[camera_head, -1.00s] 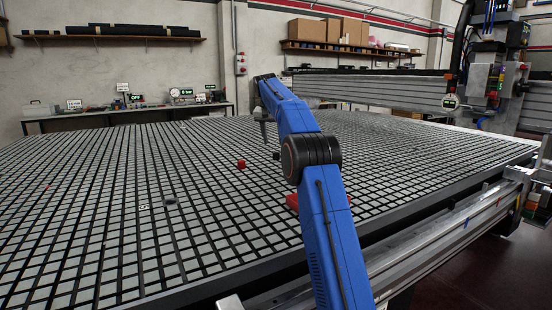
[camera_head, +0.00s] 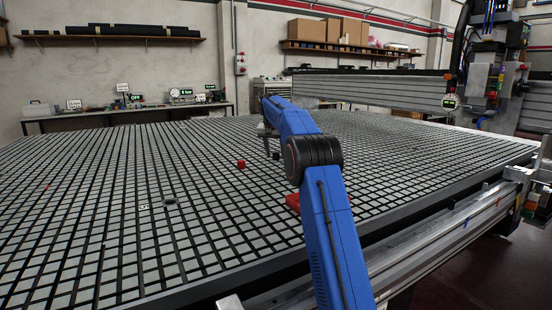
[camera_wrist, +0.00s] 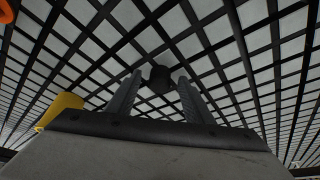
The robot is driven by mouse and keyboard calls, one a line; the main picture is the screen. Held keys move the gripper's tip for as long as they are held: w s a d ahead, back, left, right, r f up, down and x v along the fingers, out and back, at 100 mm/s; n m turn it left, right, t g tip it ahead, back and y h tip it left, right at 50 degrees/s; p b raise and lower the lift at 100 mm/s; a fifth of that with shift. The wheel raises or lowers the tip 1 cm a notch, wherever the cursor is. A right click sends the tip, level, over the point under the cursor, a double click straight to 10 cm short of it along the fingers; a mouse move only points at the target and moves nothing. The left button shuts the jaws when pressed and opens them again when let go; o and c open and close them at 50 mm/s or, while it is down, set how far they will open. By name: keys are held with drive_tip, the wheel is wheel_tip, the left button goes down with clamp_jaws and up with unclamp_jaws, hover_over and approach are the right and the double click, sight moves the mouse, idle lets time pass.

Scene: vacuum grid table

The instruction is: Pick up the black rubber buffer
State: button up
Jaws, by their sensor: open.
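The black rubber buffer (camera_wrist: 162,76) is a small dark round piece on the grid table, seen in the wrist view just beyond and between my fingertips. In the head view the buffer (camera_head: 276,156) is a small dark spot just below the end of my arm. My gripper (camera_wrist: 159,84) is open, with one finger to either side of the buffer in the picture. No contact is visible. In the head view my gripper (camera_head: 270,139) is small and partly hidden by my blue arm.
The grid table (camera_head: 90,230) is mostly bare. A red cube (camera_head: 241,164) stands left of the buffer. A red piece (camera_head: 292,201) is partly behind my arm. A grey round piece (camera_head: 170,201) lies to the left. A yellow thing (camera_wrist: 62,108) shows at left in the wrist view.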

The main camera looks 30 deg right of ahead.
drive_tip(key=c, duration=1.1)
drive_tip(key=shift+r, duration=0.15)
